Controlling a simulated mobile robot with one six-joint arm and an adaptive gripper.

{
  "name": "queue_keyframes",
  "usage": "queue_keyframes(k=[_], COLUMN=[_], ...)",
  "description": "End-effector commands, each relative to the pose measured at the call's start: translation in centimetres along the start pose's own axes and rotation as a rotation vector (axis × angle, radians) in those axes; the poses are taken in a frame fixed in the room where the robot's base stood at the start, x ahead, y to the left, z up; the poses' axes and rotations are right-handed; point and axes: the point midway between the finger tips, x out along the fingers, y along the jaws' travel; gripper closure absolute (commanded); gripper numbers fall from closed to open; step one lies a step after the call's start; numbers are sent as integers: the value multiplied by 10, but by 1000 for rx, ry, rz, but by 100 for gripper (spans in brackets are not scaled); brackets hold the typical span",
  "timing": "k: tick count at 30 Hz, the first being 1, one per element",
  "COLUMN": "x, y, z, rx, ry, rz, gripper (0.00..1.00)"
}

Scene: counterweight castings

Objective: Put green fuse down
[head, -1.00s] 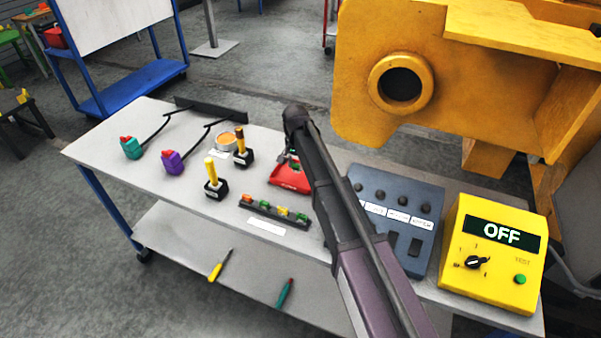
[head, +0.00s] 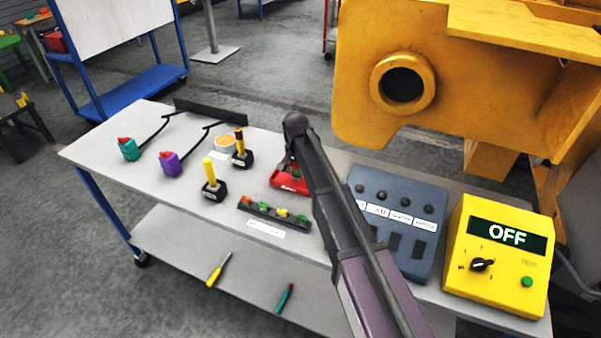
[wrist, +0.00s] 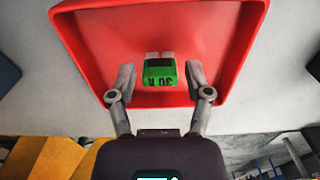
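The green fuse (wrist: 160,72), marked 30 A, is inside the red tray (wrist: 88,50) in the wrist view, with its pale prongs pointing away from my gripper. My gripper (wrist: 160,66) is open, with one finger on each side of the fuse and a small gap on both sides. In the head view, the green fuse (head: 295,173) shows small in the red tray (head: 289,186), beside my gripper (head: 287,166). My arm hides the right part of the tray there.
A dark fuse strip (head: 273,215) with several coloured fuses lies in front of the tray. A grey-blue panel (head: 398,213) and a yellow box reading OFF (head: 497,255) stand to the right.

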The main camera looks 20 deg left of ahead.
Motion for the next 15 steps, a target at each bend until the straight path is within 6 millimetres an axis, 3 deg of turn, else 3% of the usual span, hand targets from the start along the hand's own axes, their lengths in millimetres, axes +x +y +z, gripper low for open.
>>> queue_keyframes(k=[15], x=[-3], y=[0], z=[0], rx=[0], ry=[0], rz=[0], gripper=[24])
